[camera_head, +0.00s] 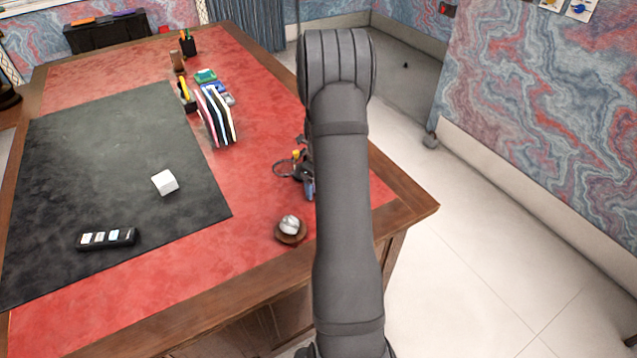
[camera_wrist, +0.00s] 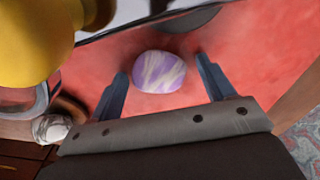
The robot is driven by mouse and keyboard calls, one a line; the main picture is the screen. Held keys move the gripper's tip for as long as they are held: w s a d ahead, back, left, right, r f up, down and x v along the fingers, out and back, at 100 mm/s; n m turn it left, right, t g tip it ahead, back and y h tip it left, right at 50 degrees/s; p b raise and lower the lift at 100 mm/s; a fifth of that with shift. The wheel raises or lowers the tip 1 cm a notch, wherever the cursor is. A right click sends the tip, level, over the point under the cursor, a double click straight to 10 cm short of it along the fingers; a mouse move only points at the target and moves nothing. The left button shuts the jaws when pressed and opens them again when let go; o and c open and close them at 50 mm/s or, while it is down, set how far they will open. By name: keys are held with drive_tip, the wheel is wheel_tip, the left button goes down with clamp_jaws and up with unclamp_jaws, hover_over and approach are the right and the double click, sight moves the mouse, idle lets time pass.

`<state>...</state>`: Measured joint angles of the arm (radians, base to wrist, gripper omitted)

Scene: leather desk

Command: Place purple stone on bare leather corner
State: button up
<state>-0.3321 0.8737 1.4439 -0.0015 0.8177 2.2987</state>
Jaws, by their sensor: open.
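The purple stone (camera_wrist: 159,72), rounded with pale streaks, shows in the wrist view against the red leather (camera_wrist: 232,60). My gripper (camera_wrist: 162,68) is open, with one finger on each side of the stone and a gap visible at both sides. I cannot tell whether the stone rests on the leather. In the head view my arm hides the stone and most of my gripper. A bare patch of red leather (camera_head: 382,190) shows at the desk's right corner, just right of my arm.
A round brown dish (camera_head: 290,238) holding a pale grey stone stands left of my arm. Upright folders (camera_head: 216,118), a white block (camera_head: 165,182) and a black remote (camera_head: 107,238) are farther left. A large yellow object (camera_wrist: 38,40) fills the wrist view's upper left. The dark mat is mostly clear.

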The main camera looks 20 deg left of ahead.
drive_tip(key=shift+r, duration=0.15)
wheel_tip(320, 180, up, 12)
idle(0.3)
drive_tip(key=shift+f, duration=4.15)
